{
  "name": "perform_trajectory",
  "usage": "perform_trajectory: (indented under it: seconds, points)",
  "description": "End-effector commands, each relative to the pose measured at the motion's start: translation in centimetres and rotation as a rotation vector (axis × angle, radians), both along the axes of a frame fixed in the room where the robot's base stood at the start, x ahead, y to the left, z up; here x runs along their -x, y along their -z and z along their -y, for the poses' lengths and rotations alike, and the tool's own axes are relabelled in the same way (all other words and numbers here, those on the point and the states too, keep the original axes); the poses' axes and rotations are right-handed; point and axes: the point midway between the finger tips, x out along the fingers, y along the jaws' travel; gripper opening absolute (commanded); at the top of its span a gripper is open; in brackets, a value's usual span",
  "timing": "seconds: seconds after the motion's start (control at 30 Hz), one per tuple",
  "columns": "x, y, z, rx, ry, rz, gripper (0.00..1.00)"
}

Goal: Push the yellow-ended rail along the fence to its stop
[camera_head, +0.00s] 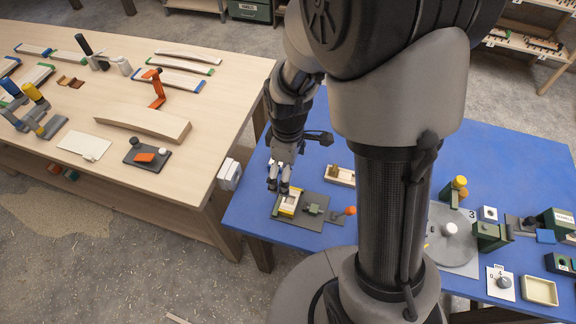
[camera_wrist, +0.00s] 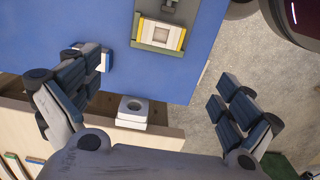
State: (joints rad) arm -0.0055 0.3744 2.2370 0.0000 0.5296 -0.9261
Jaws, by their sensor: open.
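A pale piece with yellow ends (camera_head: 287,207), which looks like the rail, lies on a dark grey-green plate (camera_head: 312,226) on the blue table. In the wrist view, the pale piece with yellow along its sides (camera_wrist: 162,36) is at the top of the picture, with a grey clamp part beyond it. I cannot tell which edge is the fence or the stop. My gripper (camera_head: 278,188) is just behind and left of the piece in the head view. Its fingers are wide apart and empty in the wrist view (camera_wrist: 160,97). I cannot tell whether a fingertip touches the piece.
A green block (camera_head: 313,209) and an orange knob (camera_head: 350,210) sit right of the piece. A small pale tray (camera_head: 341,176) stands behind. The wooden table (camera_head: 150,190) with several rails is left, across a gap. My arm hides part of the blue table.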

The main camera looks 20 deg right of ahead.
Motion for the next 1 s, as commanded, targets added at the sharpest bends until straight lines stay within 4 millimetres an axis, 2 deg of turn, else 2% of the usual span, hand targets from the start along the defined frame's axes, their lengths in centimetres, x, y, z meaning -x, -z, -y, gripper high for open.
perform_trajectory:
  seconds: [0.03,0.6,0.8,1.0]
  points:
    - [0.1,1.1,0.0,0.000,0.000,-0.005,0.98]
    - [0.1,12.4,0.0,0.000,0.000,-0.004,0.98]
    - [0.0,15.0,0.0,0.000,0.000,-0.002,0.98]
    - [0.0,16.0,0.0,-0.001,0.000,-0.001,0.98]
